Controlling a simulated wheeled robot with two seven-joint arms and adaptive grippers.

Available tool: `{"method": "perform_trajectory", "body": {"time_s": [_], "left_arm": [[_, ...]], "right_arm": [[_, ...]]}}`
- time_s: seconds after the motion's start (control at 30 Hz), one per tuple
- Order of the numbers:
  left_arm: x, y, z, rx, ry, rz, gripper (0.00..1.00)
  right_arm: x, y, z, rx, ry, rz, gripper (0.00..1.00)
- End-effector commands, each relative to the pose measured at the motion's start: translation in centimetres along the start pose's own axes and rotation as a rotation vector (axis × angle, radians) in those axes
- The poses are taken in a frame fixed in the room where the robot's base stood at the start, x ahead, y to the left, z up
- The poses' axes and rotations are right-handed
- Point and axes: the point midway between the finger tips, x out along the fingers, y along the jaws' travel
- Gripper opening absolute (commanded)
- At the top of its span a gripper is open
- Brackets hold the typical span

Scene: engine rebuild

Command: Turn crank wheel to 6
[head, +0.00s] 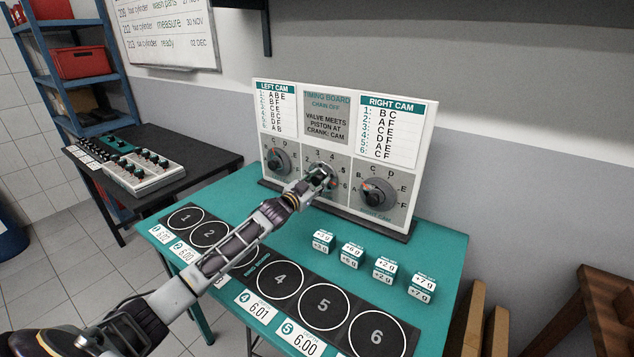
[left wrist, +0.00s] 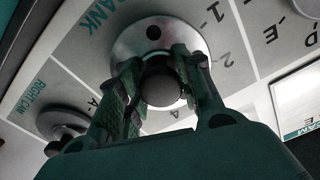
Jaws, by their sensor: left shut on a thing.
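The crank wheel (left wrist: 128,47) is a round grey metal disc in the middle of the timing board (head: 427,115), with numbers printed around it. In the left wrist view it has a dark dot near its rim, and "1" and "2" are printed beside it. My left gripper (head: 320,178) is at the wheel, shut on its round dark knob (left wrist: 161,87), with one finger on each side. In the head view the gripper covers much of the wheel, so I cannot tell which number it points to.
The left cam dial (head: 278,162) and right cam dial (head: 377,194) flank the wheel closely. Small white weight blocks (head: 352,254) stand on the teal table (head: 443,262) in front. Numbered black pads (head: 323,305) line its front. A dark side table (head: 205,158) stands left.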

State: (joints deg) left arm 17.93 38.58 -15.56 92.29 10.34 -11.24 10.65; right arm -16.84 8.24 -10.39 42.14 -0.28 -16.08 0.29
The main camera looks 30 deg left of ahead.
Motion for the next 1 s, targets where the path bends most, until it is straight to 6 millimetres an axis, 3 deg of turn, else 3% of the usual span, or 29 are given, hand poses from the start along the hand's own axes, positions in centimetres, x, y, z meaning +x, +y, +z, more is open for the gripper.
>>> {"method": "perform_trajectory", "body": {"time_s": [0.13,0.17,0.33,1.0], "left_arm": [[0.0,0.05,0.0,-0.001,0.001,0.001,0.12],[0.0,0.05,0.0,-0.001,0.001,0.001,0.37],[0.0,0.04,-0.01,-0.002,0.001,0.001,0.58],[-0.96,0.0,0.06,-0.003,0.0,0.0,0.58]], "right_arm": [[0.01,-0.03,0.02,0.0,0.0,0.0,0.4],[0.01,-0.04,0.02,0.0,0.0,0.0,0.4],[0.01,-0.04,0.02,0.0,0.0,0.0,0.4],[0.0,0.05,-0.12,0.0,0.001,0.001,0.4]]}}
